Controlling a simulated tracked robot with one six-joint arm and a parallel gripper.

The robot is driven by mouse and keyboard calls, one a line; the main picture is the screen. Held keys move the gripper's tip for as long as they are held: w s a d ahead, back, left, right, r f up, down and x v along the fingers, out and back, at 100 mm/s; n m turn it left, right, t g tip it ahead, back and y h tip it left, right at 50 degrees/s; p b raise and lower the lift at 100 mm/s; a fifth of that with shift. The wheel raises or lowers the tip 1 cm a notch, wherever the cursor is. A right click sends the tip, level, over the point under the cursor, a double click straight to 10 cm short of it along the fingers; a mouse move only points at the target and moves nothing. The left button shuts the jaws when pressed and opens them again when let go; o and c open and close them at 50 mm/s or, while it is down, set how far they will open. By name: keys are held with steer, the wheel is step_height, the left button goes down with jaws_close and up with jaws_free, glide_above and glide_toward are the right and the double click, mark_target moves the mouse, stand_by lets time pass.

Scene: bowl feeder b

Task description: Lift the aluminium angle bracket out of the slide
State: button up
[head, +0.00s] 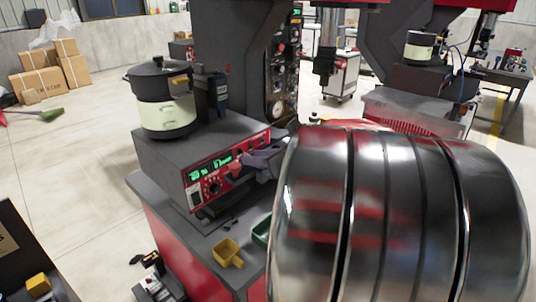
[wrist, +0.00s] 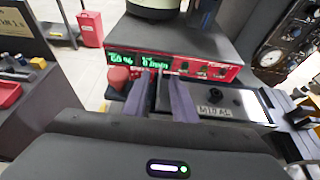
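I cannot make out the aluminium angle bracket in either view. My gripper (wrist: 158,82) reaches toward the red front panel (wrist: 190,67) of the bowl feeder, its two grey-purple fingers apart with a gap between them. In the head view my gripper (head: 246,162) is small and seen from the side, in front of the feeder. The feeder's bowl (head: 166,112), cream and dark, sits on the grey box. The slide is not clearly shown; a dark surface with a label reading "M10 AL" (wrist: 213,111) lies right of my fingers. A red knob (wrist: 119,78) is left of them.
A yellow scoop-like bin (head: 228,254) and a green bin (head: 262,231) stand on the bench in front of the feeder. A dark machine column (head: 240,60) rises behind. Cardboard boxes (head: 50,68) stand far left. Open floor lies left of the bench.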

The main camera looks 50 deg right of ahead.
steer(key=shift+c, duration=0.6)
jaws_close()
steer(key=shift+r, duration=0.15)
step_height(320, 180, up, 10)
stand_by(0.5)
